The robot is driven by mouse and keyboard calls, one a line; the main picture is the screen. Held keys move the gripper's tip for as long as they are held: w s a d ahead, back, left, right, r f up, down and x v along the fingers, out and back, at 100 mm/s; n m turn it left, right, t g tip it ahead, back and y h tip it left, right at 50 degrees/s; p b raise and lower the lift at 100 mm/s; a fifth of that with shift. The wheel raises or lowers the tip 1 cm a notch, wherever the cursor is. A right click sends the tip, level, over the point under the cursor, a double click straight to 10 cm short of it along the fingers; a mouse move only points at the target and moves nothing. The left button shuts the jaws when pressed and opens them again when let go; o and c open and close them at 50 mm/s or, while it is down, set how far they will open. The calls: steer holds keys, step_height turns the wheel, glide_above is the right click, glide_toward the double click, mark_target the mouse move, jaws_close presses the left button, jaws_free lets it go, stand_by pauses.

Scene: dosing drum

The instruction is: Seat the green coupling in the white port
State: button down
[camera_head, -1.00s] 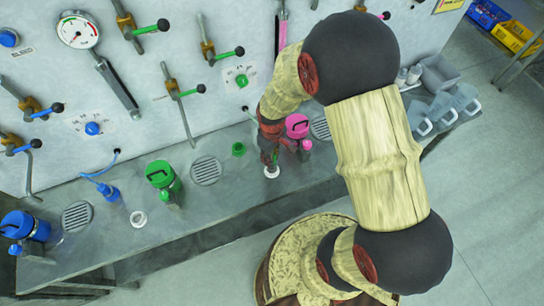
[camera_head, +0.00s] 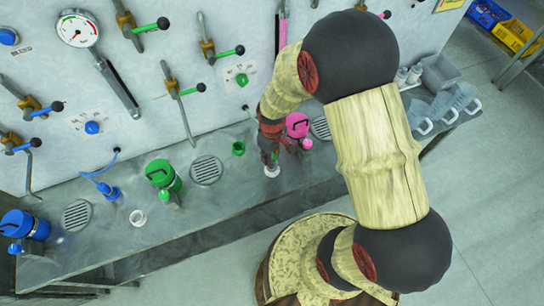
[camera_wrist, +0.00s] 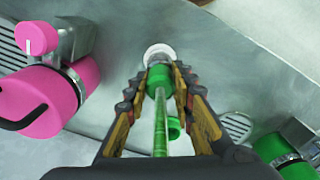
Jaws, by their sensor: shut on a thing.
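My gripper (camera_wrist: 166,84) is shut on the green coupling (camera_wrist: 160,78), with a green hose (camera_wrist: 160,125) running back from it toward the wrist camera. The fingers stand on either side of the coupling. The white port (camera_wrist: 158,52) is a pale ring just beyond the fingertips, partly covered by the coupling and fingers. In the head view the white port (camera_head: 272,171) lies directly below my gripper (camera_head: 271,160). The coupling's lower end is hidden, so I cannot tell whether it is inside the port or just above it.
A pink canister (camera_head: 297,125) stands close to the right of my gripper. A green socket (camera_head: 238,148), a drain grate (camera_head: 205,170) and a green canister (camera_head: 160,173) are to the left. A second white ring (camera_head: 138,218) lies farther left. The bench front is clear.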

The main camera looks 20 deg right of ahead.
steer(key=shift+f, duration=0.3)
stand_by(0.4)
steer(key=shift+f+b, duration=0.5)
steer(key=shift+f, duration=0.1)
steer(key=shift+f+b, duration=0.5)
steer(key=shift+f, duration=0.15)
stand_by(0.3)
steer(key=c, duration=1.4)
jaws_free()
